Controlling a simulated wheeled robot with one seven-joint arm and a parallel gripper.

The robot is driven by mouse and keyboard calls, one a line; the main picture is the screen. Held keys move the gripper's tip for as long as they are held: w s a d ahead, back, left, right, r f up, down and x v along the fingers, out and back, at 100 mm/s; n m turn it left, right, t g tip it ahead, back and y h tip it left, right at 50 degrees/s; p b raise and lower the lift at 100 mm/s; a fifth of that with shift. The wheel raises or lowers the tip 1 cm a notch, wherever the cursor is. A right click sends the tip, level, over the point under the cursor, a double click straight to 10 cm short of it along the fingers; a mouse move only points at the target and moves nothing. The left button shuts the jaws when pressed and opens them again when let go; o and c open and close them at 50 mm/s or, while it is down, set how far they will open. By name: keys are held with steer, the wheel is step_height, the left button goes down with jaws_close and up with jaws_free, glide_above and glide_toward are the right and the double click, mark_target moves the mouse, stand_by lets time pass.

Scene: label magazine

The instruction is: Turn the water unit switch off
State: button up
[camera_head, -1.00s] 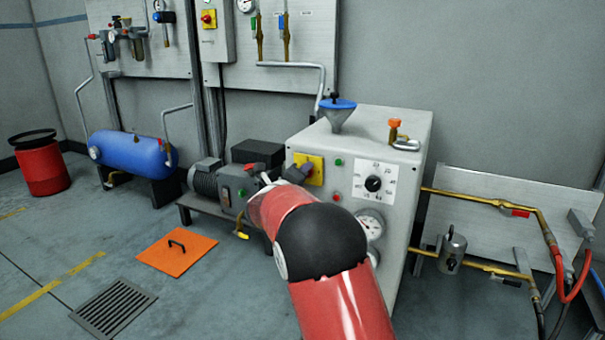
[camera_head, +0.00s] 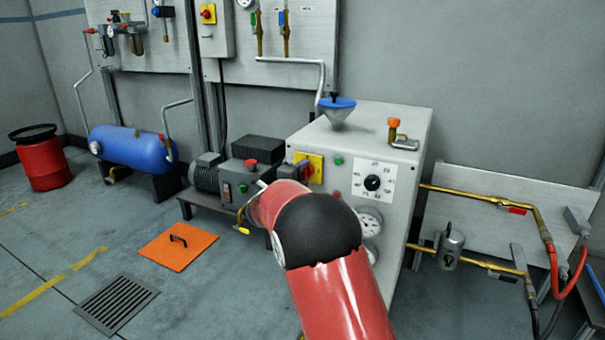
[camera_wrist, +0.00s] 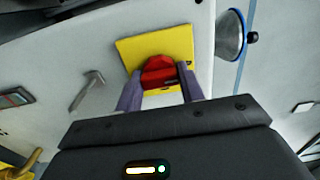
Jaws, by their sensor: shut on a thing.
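The water unit (camera_head: 405,135) is a pale box with a dial, gauges and a blue-rimmed funnel on top. Its switch is a red handle on a yellow plate (camera_head: 317,165) at the upper left of the front panel. In the wrist view the red handle (camera_wrist: 158,72) sits in front of the yellow plate (camera_wrist: 180,42), between the two purple-grey fingers of my gripper (camera_wrist: 160,87). The gripper is shut on the handle. In the head view my gripper (camera_head: 302,171) is at the plate, and my red arm hides the panel's lower left.
A motor pump (camera_head: 225,178) with a red button stands left of the unit. Brass pipes (camera_head: 470,198) run off to the right. An orange floor plate (camera_head: 180,247) and a grate (camera_head: 117,304) lie at left. The floor there is otherwise clear.

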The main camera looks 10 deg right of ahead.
steer(key=shift+a, duration=0.1)
steer(key=o, duration=1)
steer(key=v, duration=0.7)
steer(key=shift+s+a, duration=0.25)
steer(key=shift+s, duration=0.05)
